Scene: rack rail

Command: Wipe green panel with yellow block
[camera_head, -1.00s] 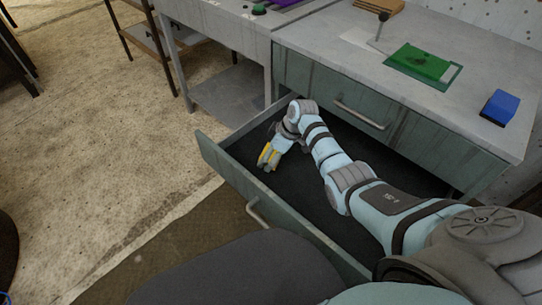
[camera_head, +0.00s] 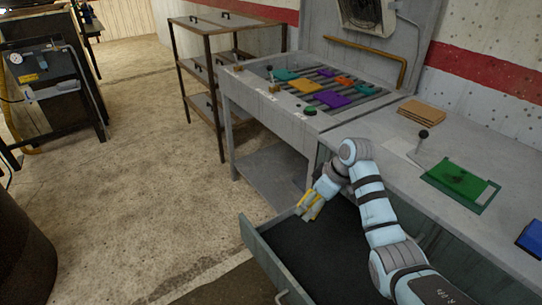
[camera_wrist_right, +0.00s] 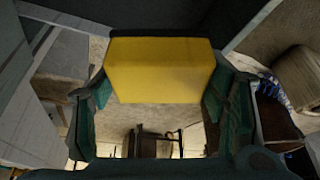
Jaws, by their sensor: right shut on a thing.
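The green panel (camera_head: 458,180) lies flat on the worktop in the head view, with a dark smudge on its face. My right gripper (camera_head: 310,206) is over the left side of the open drawer, well away from the panel. In the right wrist view it is shut on the yellow block (camera_wrist_right: 160,70), which sits between its two teal fingers. In the head view only yellow bits show at the fingertips. My left gripper is not in view.
The open drawer (camera_head: 290,262) is below my right arm. A blue block (camera_head: 531,238) lies at the right edge. A lever with a dark knob (camera_head: 423,134) stands beside the panel. Brown boards (camera_head: 423,112) lie behind. A machine with coloured plates (camera_head: 303,85) stands further left.

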